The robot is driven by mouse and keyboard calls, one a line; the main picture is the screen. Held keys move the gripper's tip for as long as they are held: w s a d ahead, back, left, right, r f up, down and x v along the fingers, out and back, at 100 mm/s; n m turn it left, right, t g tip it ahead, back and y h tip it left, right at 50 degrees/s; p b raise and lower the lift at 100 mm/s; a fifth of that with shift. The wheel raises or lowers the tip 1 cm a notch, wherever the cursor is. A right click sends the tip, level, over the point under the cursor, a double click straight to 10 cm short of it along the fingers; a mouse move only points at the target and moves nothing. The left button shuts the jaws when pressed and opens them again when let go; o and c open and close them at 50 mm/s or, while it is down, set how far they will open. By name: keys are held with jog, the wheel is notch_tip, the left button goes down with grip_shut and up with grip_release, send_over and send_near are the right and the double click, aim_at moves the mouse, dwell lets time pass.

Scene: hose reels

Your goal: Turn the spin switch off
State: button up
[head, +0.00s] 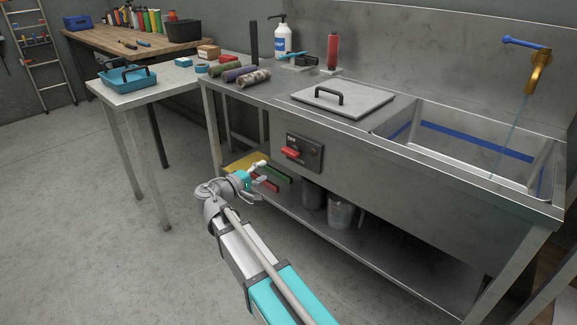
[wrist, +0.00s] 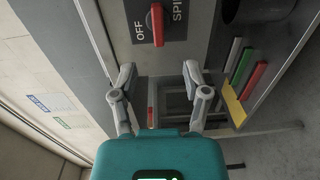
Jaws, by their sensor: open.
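The spin switch is a red knob (head: 291,153) on a dark panel (head: 312,156) on the steel sink unit's front. In the wrist view the red knob (wrist: 156,25) lies lengthwise up and down the picture, between the words OFF on its left and SPIN, partly cut off, on its right. My gripper (head: 259,171) is in front of and below the panel in the head view, apart from the knob. In the wrist view my gripper (wrist: 158,72) is open and empty, its two fingers spread, with the knob beyond the gap between them.
The steel sink (head: 463,151) has a lidded top (head: 343,98) beside it. A lower shelf (head: 350,239) holds metal pots and coloured bars. A side table (head: 134,92) with a blue tray (head: 123,78) stands left. The floor in front is clear.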

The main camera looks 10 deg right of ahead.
aim_at(288, 154)
jog(key=shift+w+a+t, duration=0.15)
jog(key=shift+a+t, duration=0.15)
jog(key=shift+a, duration=0.2)
jog(key=shift+d, duration=0.15)
jog(key=shift+x, duration=6.85)
grip_shut()
